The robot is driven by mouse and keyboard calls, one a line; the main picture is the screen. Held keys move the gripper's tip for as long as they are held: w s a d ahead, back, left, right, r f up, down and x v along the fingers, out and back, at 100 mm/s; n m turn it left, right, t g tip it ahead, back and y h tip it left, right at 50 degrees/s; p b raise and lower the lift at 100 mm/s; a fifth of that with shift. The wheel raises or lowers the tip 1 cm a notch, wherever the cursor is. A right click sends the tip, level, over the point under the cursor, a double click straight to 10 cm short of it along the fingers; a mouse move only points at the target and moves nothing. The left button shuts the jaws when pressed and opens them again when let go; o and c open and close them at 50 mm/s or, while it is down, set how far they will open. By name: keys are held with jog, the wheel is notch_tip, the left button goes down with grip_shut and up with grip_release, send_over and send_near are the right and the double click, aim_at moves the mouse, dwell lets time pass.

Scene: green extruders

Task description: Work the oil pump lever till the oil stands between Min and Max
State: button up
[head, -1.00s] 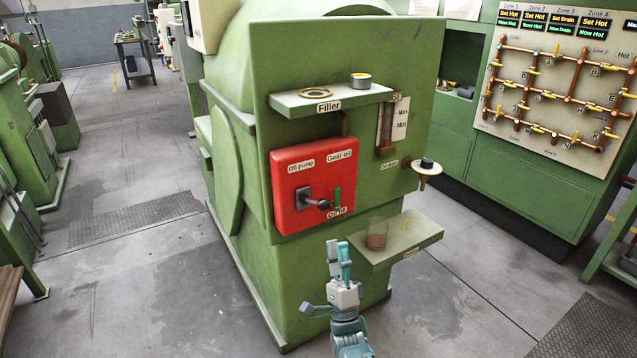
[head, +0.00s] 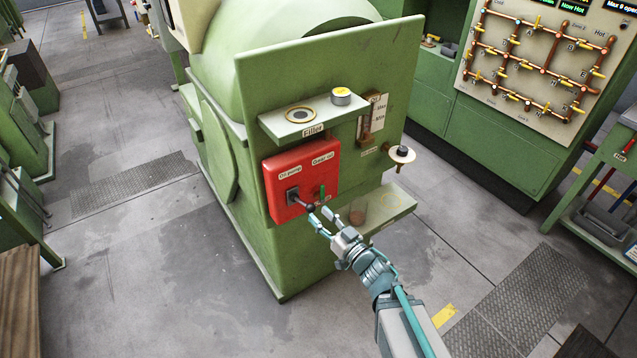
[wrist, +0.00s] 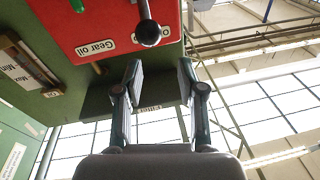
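The oil pump lever (head: 301,202) sticks out of the red box marked Oil pump and Gear oil (head: 272,183). Its dark ball knob shows in the wrist view (wrist: 148,34). My gripper (head: 320,215) is open and empty close in front of the knob. In the wrist view the knob lies just beyond the fingertips (wrist: 158,75), not between them. The oil gauge (head: 366,122) with Max and Min marks is on the green panel, up and right of the box. It is too small to read the oil level surely.
The filler shelf (head: 275,126) juts out above the red box. A green handle (head: 322,190) stands beside the lever. The floor in front is open.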

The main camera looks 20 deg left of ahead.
aim_at(303, 202)
jog(key=w+a+f+n+b, duration=0.1)
jog(key=w+a, duration=0.1)
jog(key=w+a+f+n+h+b, duration=0.1)
jog(key=w+a, duration=0.2)
jog(key=w+a+f+n+b, duration=0.1)
jog(key=w+a, duration=0.1)
jog(key=a, duration=0.1)
jog(key=shift+w+a+b, duration=0.1)
jog(key=shift+w+b, duration=0.05)
jog(key=shift+b, duration=0.15)
dwell(0.5)
grip_shut()
dwell(0.3)
